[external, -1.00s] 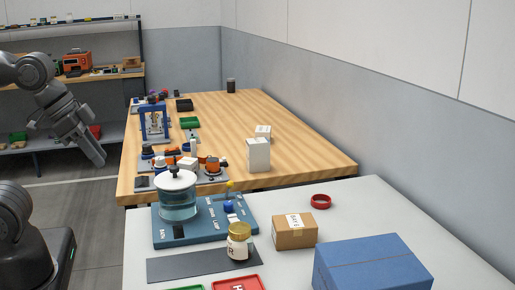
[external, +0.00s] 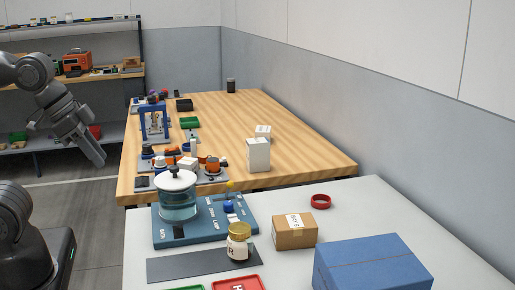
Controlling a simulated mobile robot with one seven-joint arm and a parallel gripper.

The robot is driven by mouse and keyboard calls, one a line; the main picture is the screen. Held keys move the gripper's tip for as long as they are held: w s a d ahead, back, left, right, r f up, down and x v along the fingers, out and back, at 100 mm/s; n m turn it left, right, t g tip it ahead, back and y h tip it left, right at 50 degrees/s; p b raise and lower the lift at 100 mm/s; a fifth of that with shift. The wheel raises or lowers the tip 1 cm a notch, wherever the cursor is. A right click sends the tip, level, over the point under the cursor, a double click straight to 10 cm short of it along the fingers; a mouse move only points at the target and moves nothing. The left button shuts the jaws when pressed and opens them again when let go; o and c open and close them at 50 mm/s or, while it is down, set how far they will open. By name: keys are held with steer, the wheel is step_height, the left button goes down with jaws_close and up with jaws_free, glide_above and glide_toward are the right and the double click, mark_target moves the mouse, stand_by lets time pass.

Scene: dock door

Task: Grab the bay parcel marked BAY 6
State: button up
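A brown cardboard parcel (external: 294,236) sits on the near white table, right of the blue board. It has a white label with dark print on top, too small to read surely. A larger blue box (external: 372,268) lies at the table's front right. A white box (external: 258,155) stands on the wooden table, with a smaller white box (external: 263,131) behind it; I cannot read their marks. My gripper (external: 97,158) hangs at the left, pointing down, away from both tables and all boxes. Its fingers are too small and dark to tell open from shut.
On the white table (external: 160,284) are a blue board (external: 202,234) with a lidded glass vessel (external: 177,202), a gold-lidded jar (external: 239,241), a dark mat and a red ring (external: 321,201). The wooden table (external: 300,150) holds clutter along its left side; its right side is mostly clear.

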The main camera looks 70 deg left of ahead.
steer(key=shift+o, duration=0.3)
steer(key=o, duration=1.3)
steer(key=shift+w, duration=0.1)
